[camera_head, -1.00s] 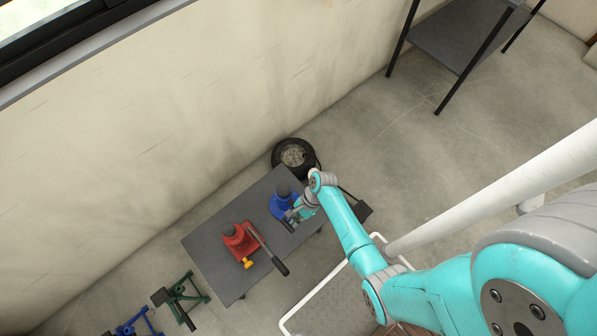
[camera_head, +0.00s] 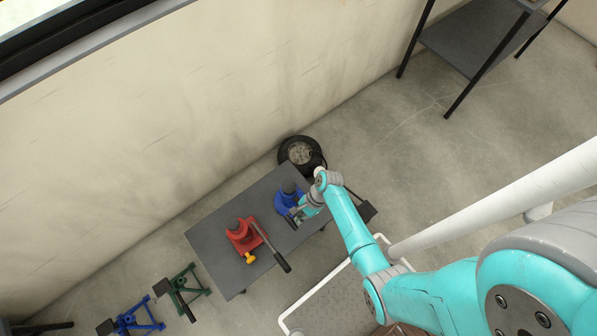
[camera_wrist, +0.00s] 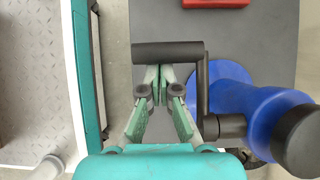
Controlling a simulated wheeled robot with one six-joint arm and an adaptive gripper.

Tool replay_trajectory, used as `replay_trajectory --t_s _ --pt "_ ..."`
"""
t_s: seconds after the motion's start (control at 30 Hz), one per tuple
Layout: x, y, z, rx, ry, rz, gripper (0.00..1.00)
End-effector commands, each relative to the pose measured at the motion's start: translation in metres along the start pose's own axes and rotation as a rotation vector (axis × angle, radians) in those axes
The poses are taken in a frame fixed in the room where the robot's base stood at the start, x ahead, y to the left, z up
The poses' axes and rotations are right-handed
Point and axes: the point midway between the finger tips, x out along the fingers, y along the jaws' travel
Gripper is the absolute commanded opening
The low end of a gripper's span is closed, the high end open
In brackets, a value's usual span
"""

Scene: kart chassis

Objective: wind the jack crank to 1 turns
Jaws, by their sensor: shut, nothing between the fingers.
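A blue jack (camera_head: 286,202) with a black top stands on the dark grey table; it also fills the right side of the wrist view (camera_wrist: 243,103). Its black crank (camera_wrist: 203,85) bends from the jack's side to a black cylindrical grip (camera_wrist: 167,54) lying crosswise. My gripper (camera_wrist: 156,82) is shut and empty, its fingertips close below the crank grip in the wrist view. I cannot tell whether they touch the grip. In the head view my gripper (camera_head: 298,214) is at the blue jack's near side, and the crank is mostly hidden there.
A red jack (camera_head: 243,236) with a long black handle stands on the same table (camera_head: 215,258). A tyre (camera_head: 300,153) lies behind it by the wall. Green (camera_head: 182,288) and blue (camera_head: 137,317) stands are on the floor at left. A white-railed platform (camera_head: 330,300) is in front.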

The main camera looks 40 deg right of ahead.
Motion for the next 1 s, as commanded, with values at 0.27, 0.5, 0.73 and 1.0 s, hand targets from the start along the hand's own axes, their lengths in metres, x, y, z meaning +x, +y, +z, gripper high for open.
replay_trajectory --t_s 0.27,0.5,0.73,1.0 --pt "-0.001 0.0 0.001 0.0 -0.027 0.0 0.0" --pt "-0.003 -0.001 0.002 0.001 -0.072 -0.001 0.0" --pt "-0.007 -0.001 0.004 0.003 -0.186 -0.002 0.0" --pt "-0.014 0.0 0.009 -0.001 -0.221 0.0 0.0"
